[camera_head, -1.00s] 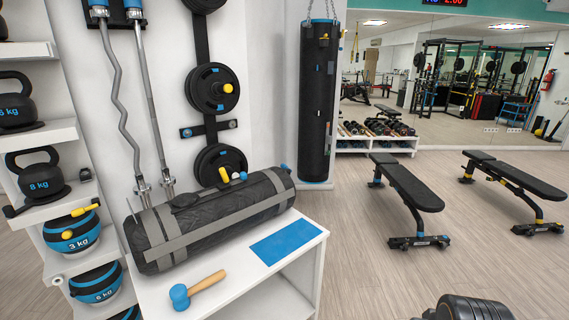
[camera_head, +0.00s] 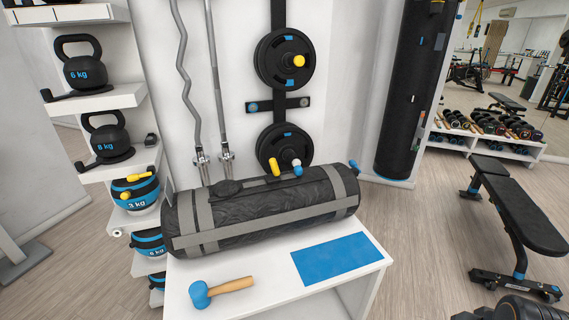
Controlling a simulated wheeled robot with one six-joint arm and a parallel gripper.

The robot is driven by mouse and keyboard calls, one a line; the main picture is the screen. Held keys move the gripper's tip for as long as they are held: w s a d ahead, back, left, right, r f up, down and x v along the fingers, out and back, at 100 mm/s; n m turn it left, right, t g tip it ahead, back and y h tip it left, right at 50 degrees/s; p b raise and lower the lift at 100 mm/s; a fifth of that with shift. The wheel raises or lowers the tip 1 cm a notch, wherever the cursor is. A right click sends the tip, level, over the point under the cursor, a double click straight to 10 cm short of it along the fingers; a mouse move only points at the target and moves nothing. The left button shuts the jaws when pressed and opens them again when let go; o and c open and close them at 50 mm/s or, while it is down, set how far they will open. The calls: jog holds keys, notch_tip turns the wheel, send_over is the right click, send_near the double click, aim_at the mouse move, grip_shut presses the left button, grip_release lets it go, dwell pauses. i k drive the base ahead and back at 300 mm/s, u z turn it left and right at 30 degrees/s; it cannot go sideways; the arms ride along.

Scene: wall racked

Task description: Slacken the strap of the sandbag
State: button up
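The sandbag (camera_head: 262,207) is a black cylinder lying lengthwise on a white bench (camera_head: 268,287). Grey straps (camera_head: 265,226) run along its front and around both ends. A yellow piece (camera_head: 275,168) and a white-and-blue piece (camera_head: 297,168) show at its top, and a small blue piece (camera_head: 354,166) at its right end. I cannot tell which of these belongs to the strap's fastening. My gripper is not clearly in view.
A blue-headed mallet (camera_head: 221,290) and a blue mat (camera_head: 336,258) lie on the bench in front of the bag. A kettlebell shelf (camera_head: 110,98) stands at left, weight plates (camera_head: 285,58) hang behind. Open floor lies right of the bench, before a workout bench (camera_head: 514,210).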

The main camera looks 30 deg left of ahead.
aim_at(298, 170)
jog(key=u, duration=0.85)
jog(key=i, duration=0.8)
jog(key=u, duration=0.9)
